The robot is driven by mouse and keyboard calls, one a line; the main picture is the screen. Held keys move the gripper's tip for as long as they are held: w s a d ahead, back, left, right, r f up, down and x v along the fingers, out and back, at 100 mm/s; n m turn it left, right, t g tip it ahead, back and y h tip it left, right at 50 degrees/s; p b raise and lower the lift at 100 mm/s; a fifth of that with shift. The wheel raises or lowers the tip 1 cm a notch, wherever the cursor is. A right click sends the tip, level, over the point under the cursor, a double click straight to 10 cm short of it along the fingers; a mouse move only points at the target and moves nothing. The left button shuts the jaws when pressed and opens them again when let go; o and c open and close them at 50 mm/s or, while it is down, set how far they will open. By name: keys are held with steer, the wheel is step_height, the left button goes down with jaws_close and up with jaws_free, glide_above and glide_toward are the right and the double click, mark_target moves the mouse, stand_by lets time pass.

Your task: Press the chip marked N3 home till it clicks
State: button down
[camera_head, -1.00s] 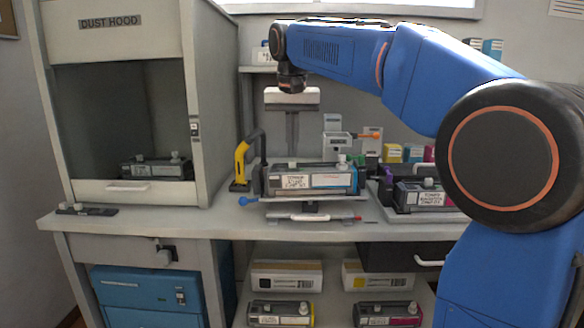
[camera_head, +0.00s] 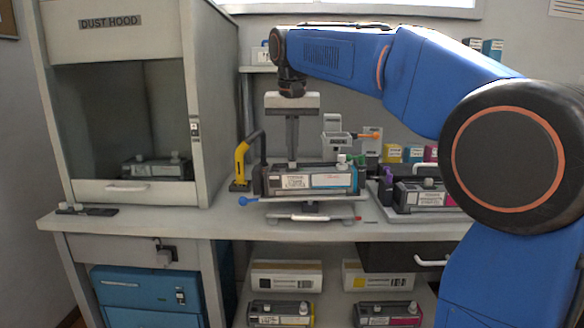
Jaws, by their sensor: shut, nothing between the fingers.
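A dark toner cartridge (camera_head: 335,181) with white labels lies on a raised grey cradle (camera_head: 345,197) in the middle of the bench. My gripper (camera_head: 292,161) points straight down over the left half of this cartridge. Its fingers are shut with nothing between them. Their tips are at or just above the cartridge's top edge; I cannot tell whether they touch. The chip marked N3 cannot be made out; no such marking is legible, and the fingers cover part of the cartridge top.
Another cartridge (camera_head: 425,196) lies on a tray to the right. A yellow and black curved tool (camera_head: 242,163) stands left of the cradle. The dust hood (camera_head: 125,187) holds a cartridge (camera_head: 157,167). Small coloured boxes (camera_head: 393,153) stand at the back right.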

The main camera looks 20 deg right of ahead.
stand_by(0.4)
steer(key=w+v, duration=0.1)
steer(key=v, duration=0.5)
steer(key=shift+d+r, duration=0.2)
steer(key=shift+r, duration=0.3)
stand_by(0.3)
steer(key=s+d+f+n+t, duration=0.1)
steer(key=s+d+f, duration=0.2)
steer(key=s+f, duration=1.3)
steer(key=s+d+f+n+t, duration=0.1)
steer(key=s+d+f, duration=0.3)
steer(key=s+f, duration=1.3)
step_height(320, 180, down, 3)
steer(key=shift+f+n+t+y, duration=0.15)
steer(key=shift+n+t+y, duration=0.2)
steer(key=shift+n, duration=0.45)
stand_by(0.3)
